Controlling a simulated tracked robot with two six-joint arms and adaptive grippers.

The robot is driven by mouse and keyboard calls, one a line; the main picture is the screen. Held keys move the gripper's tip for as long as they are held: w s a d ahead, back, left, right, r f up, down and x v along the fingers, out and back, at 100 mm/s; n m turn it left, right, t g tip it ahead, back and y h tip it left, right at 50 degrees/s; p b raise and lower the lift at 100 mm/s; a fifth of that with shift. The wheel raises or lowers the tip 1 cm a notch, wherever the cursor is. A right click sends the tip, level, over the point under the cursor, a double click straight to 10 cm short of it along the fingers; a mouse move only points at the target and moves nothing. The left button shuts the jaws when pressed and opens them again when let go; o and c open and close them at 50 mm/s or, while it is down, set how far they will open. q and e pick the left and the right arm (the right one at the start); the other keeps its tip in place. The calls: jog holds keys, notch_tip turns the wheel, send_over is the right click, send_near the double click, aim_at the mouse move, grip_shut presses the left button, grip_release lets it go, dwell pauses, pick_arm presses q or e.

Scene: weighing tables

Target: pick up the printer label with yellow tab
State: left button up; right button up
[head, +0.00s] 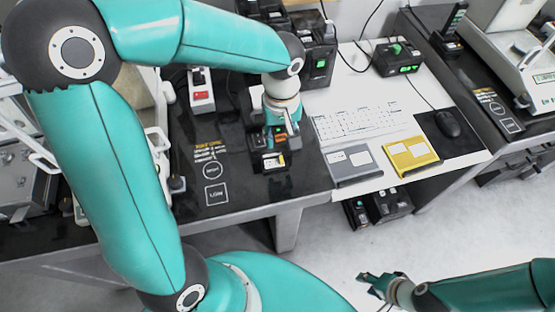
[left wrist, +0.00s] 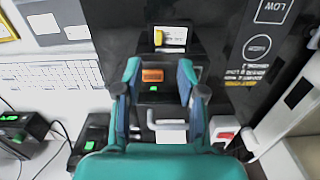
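The printer label (left wrist: 172,36) is a small white slip with a yellow tab at its left end in the left wrist view. It lies at the front of a black printer on the dark table, and it also shows in the head view (head: 272,161). My left gripper (left wrist: 159,66) is open, its two teal fingers apart above the printer. The printer's orange display (left wrist: 152,75) shows between the fingers, and the label is just beyond the fingertips. The left gripper (head: 275,140) partly hides the printer in the head view. My right gripper (head: 376,281) is low over the floor, away from the tables.
A white keyboard (head: 355,122), a grey box (head: 351,166) and a yellow box (head: 411,156) are on the white table to the right. A red-and-white switch device (head: 202,92) stands to the left. A mouse (head: 447,123) lies on a dark pad.

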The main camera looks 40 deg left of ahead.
aim_at(281, 159)
pick_arm(q)
notch_tip(281, 159, down, 8)
jog(key=shift+d+f+p, duration=0.15)
jog(key=shift+f+p, duration=0.05)
jog(key=shift+p, duration=0.1)
dwell(0.3)
grip_shut()
